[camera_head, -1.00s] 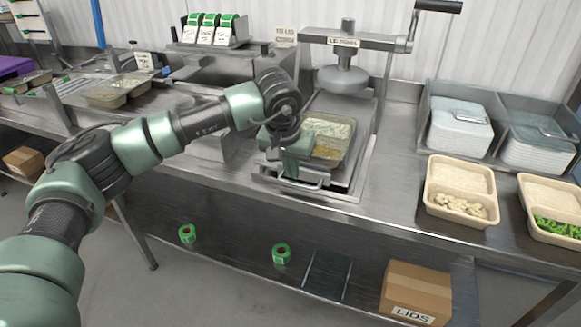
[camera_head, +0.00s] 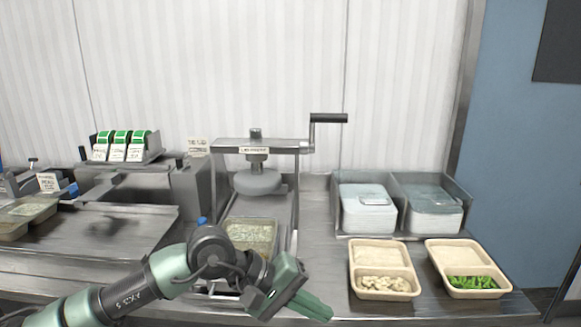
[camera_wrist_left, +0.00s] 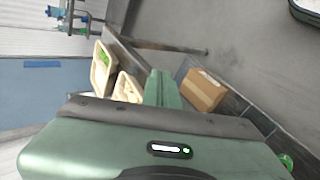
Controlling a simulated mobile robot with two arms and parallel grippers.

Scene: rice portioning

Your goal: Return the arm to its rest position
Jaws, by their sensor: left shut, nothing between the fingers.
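My left arm comes in from the lower left in the head view. Its green gripper (camera_head: 312,308) is shut and empty, in front of the table's front edge and to the right of the lid press. In the left wrist view the green fingers (camera_wrist_left: 162,90) are together with nothing between them. A filled, covered tray (camera_head: 250,236) sits in the lid press (camera_head: 256,182), partly hidden by my wrist. My right gripper is not in view.
Two open trays, one with pale pieces (camera_head: 378,252) and one with green vegetables (camera_head: 462,253), stand right of the gripper. White lids (camera_head: 367,215) fill bins behind them. A label dispenser (camera_head: 122,150) stands left. A cardboard box (camera_wrist_left: 203,90) shows below in the wrist view.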

